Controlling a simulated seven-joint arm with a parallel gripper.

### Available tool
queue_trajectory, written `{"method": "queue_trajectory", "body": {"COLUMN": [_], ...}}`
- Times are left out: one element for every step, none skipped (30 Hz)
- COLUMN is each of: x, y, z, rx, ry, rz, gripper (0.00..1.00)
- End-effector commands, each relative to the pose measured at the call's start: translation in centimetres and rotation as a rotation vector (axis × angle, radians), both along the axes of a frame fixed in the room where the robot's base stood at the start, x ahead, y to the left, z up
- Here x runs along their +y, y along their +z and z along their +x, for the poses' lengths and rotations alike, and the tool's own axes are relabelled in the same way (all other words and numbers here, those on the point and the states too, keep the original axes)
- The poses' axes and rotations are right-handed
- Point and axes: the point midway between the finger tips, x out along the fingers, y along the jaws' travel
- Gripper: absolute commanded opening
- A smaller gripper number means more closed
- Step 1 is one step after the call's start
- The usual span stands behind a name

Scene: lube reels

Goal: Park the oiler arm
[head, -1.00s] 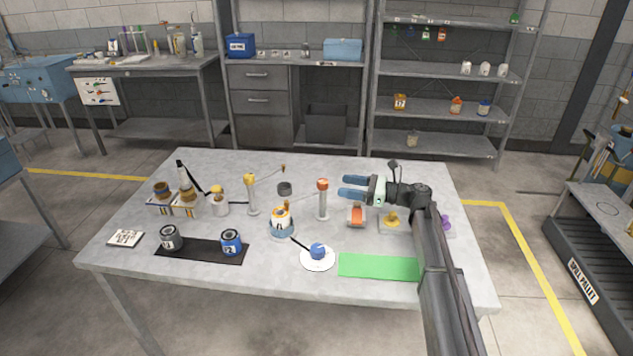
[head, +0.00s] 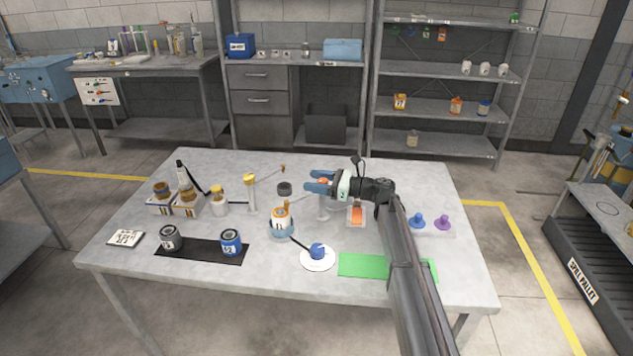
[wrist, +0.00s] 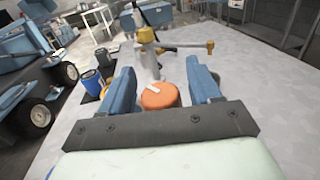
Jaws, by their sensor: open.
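A grey post with a yellow head (head: 249,178) stands left of the table's middle. A thin arm (head: 268,174) reaches from it to the right and ends in a small brown tip; both show beyond my fingers in the wrist view (wrist: 185,46). A second grey post (head: 322,208) has an orange cap (wrist: 160,97) with a white mark on top. My gripper (head: 312,181) is open, with its blue fingers on either side of the orange cap. In the wrist view, gaps show beside the cap. Which part is the oiler arm is not labelled.
A white plate (head: 318,263) with a blue ball and a green mat (head: 362,265) lie in front. Cans stand on a black mat (head: 203,256) at left.

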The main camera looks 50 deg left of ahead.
Motion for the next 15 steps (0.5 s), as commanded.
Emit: {"method": "queue_trajectory", "body": {"x": [-0.01,-0.02,-0.02,-0.02,-0.02,-0.03,-0.03,-0.03,-0.03,-0.03,-0.03,-0.03,-0.05,-0.04,-0.05], "y": [0.00,0.00,0.00,0.00,-0.01,-0.01,-0.01,-0.01,-0.01,-0.01,-0.01,-0.01,-0.01,-0.01,-0.01], "z": [0.01,0.01,0.01,0.02,0.02,0.02,0.02,0.03,0.03,0.03,0.03,0.03,0.02,0.03,0.02], "rx": [0.000,0.000,0.000,0.000,0.000,0.000,0.000,0.000,0.000,0.000,0.000,0.000,0.000,0.000,0.000], "ry": [0.000,0.000,0.000,0.000,0.000,0.000,0.000,0.000,0.000,0.000,0.000,0.000,0.000,0.000,0.000], "rz": [0.000,0.000,0.000,0.000,0.000,0.000,0.000,0.000,0.000,0.000,0.000,0.000,0.000,0.000,0.000], "gripper": [0.63,0.63,0.61,0.58,0.55,0.51,0.48,0.45,0.41,0.39,0.36,0.32,0.29,0.26,0.22]}}
